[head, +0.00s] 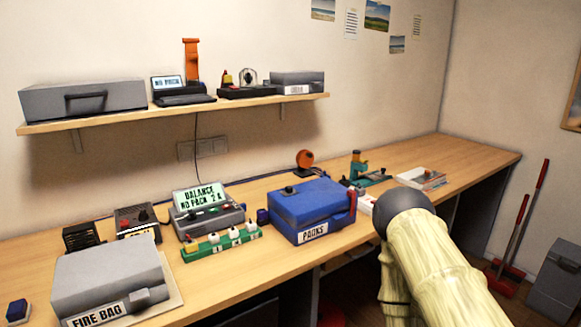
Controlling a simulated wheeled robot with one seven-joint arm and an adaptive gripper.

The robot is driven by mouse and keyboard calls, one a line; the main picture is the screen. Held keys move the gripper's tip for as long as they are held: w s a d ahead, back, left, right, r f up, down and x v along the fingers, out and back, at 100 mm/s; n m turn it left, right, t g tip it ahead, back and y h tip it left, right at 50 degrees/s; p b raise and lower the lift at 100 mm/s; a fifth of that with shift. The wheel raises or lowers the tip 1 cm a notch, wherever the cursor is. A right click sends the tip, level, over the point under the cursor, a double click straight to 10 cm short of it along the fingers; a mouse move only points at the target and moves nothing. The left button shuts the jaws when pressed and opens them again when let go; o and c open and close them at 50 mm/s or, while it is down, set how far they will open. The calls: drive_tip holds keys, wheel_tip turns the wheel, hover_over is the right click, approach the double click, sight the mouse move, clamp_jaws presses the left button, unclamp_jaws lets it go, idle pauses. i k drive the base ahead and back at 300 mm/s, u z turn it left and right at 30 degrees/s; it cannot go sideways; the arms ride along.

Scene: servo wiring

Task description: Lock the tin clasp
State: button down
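A grey tin (110,269) labelled FIRE BAG lies closed on the bench at the lower left, on a pale mat. A small grey clasp-like part (146,296) sits at the right of its front face; whether it is locked is too small to tell. My arm enters at the lower right, with pale segments and a dark rounded joint over the bench's front edge. My gripper is not visible, so its state and any load are hidden.
A blue lidded box (306,206) with a red strap stands mid-bench. Left of it are a green strip (220,243) with several white knobs and a display unit (209,222) reading BALANCE NO PACK. A shelf (170,113) hangs above.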

sight(351, 194)
drive_tip(key=u, duration=0.75)
drive_tip(key=i, duration=0.45)
drive_tip(key=z, duration=1)
